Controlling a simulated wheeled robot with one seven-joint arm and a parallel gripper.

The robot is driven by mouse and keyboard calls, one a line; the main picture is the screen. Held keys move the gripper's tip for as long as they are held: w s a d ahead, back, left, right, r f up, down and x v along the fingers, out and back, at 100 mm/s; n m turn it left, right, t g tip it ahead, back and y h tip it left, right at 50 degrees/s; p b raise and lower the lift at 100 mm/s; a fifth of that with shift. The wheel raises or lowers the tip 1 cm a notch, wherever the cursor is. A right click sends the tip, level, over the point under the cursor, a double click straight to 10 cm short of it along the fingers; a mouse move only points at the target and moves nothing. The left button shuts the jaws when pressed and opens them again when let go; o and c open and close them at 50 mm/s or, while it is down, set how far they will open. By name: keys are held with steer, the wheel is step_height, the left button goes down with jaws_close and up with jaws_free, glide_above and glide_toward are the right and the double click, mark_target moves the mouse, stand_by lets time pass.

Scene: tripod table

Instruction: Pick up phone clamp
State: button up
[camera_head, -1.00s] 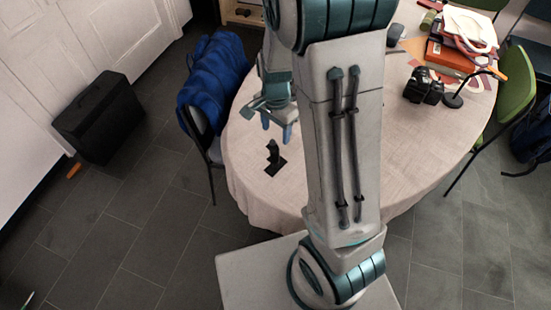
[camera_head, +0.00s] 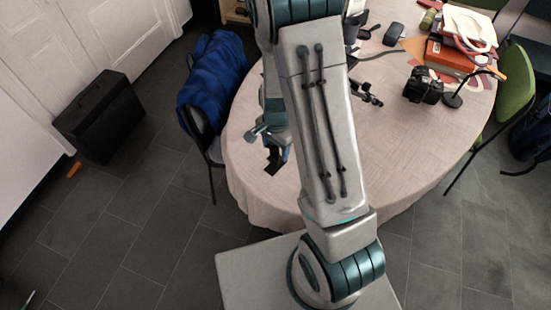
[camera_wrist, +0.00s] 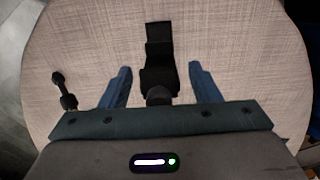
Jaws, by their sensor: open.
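The phone clamp, a small black piece with a flat dark plate, is on the table (camera_head: 420,150) near its left front edge. In the head view the clamp (camera_head: 274,160) is partly covered by my gripper. In the wrist view the clamp (camera_wrist: 158,60) lies centred between the two blue fingers, its near end close to the palm. My gripper (camera_wrist: 159,82) is open, with a finger on each side of it and a visible gap to both. Whether the fingertips are down at the clamp's height is hard to tell.
A black tripod-like part (camera_head: 368,93) lies behind my arm. A camera (camera_head: 423,86), a desk lamp (camera_head: 453,99), a mouse (camera_head: 394,34) and books (camera_head: 450,58) are at the right and back. A chair with a blue jacket (camera_head: 213,78) stands at the table's left.

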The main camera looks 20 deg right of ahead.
jaws_close()
steer(key=shift+r, duration=0.1)
